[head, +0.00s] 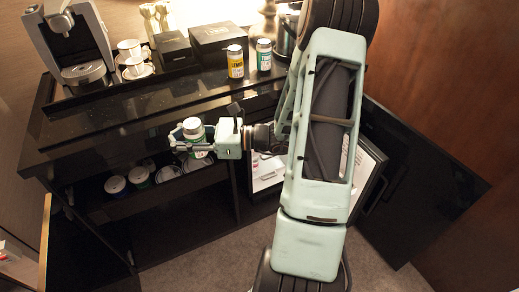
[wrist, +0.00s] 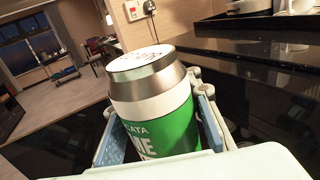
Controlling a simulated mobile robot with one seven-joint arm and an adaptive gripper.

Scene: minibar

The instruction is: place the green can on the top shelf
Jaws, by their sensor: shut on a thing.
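My gripper (head: 182,142) is shut around a green can (head: 197,137) with a white band and silver lid. The can is held roughly upright in front of the black cabinet, near the height of the counter's front edge. In the wrist view the green can (wrist: 160,122) sits between both finger pads, its lid nearest the top; its base is hidden. A cabinet shelf (head: 112,210) below the counter holds several cans (head: 115,184) near its front.
An open fridge door (head: 372,170) stands right of my arm. Bare counter lies along the front.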

